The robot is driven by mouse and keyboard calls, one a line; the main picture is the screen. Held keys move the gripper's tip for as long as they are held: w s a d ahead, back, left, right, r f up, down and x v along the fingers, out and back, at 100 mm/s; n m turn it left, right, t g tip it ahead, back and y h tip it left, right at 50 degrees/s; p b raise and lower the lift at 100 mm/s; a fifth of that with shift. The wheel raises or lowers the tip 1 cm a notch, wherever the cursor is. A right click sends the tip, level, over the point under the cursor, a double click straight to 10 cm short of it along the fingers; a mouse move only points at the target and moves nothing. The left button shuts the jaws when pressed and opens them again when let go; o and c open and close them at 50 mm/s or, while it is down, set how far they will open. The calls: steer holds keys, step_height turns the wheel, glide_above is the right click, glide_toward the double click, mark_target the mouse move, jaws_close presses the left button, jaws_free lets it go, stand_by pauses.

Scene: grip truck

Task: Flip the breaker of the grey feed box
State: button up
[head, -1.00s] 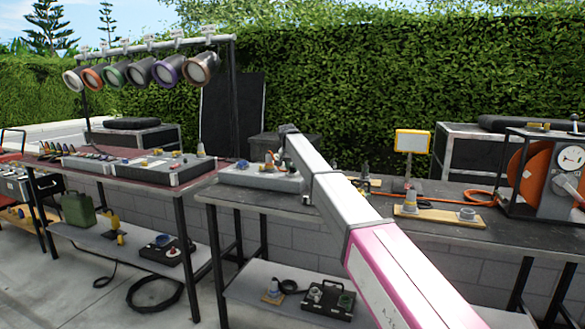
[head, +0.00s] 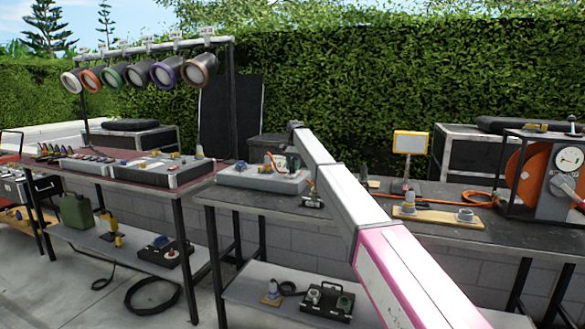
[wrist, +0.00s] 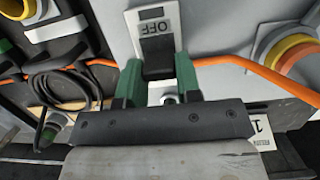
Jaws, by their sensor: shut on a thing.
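The grey feed box (head: 245,180) lies on the left part of the dark table in the head view. In the wrist view its grey face (wrist: 215,25) fills the upper middle. A dark breaker (wrist: 156,58) sits on a white plate there, with the word OFF upside down above it. My gripper (wrist: 156,78) has green fingers, one on each side of the breaker's dark lever, and is shut on it. In the head view my gripper (head: 292,163) is small and partly hidden by my arm over the box.
An orange cable (wrist: 250,68) crosses behind the fingers. A yellow and orange round connector (wrist: 288,55) is at the right, a coiled black cable (wrist: 60,88) at the left. A small yellow-framed lamp (head: 410,143) and an orange reel (head: 530,175) stand further right on the table.

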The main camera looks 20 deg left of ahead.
stand_by(0.3)
steer(key=o, duration=0.9)
steer(key=shift+w+r, duration=0.1)
steer(key=r, duration=0.3)
steer(key=w+r, duration=0.1)
steer(key=r, duration=0.2)
steer(key=w+r, duration=0.1)
steer(key=r, duration=0.3)
steer(key=shift+w, duration=0.15)
steer(key=shift+d, duration=0.1)
